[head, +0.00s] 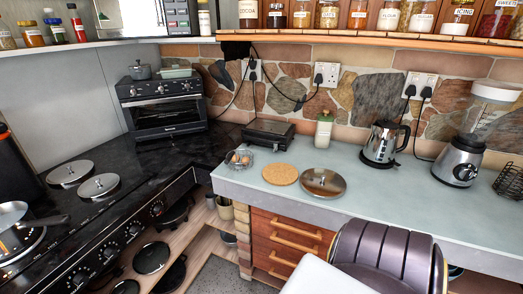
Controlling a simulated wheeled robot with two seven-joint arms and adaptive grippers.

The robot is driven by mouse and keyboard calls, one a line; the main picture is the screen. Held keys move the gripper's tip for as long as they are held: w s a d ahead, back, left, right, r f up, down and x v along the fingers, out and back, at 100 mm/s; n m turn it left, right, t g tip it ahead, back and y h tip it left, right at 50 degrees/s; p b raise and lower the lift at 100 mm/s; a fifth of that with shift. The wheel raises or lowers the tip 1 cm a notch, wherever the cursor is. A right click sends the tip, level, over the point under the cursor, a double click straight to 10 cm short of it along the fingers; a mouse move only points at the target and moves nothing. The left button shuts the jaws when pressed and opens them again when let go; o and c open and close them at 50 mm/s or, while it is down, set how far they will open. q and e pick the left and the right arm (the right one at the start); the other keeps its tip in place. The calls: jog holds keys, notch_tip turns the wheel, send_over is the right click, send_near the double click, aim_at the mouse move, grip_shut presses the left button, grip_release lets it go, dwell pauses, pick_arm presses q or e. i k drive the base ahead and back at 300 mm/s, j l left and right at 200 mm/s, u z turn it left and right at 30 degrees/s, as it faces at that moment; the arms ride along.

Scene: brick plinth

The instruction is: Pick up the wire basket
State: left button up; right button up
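A black wire basket (509,180) stands on the grey-blue counter at the far right of the head view, cut by the picture's edge. It looks upright, and I cannot make out anything inside it. A smaller wire bowl (239,161) holding round brown items, which look like eggs, stands at the counter's left corner. Neither of my grippers shows in the head view, and nothing is seen touching the basket.
A blender (463,158) stands just left of the basket, and a kettle (383,143) further left. A cork mat (281,174) and a metal lid (323,182) lie on the counter. The counter front between lid and basket is clear. A shelf of jars (380,37) overhangs the back.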

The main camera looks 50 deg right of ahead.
aim_at(230, 158)
jog(key=z, duration=1.5)
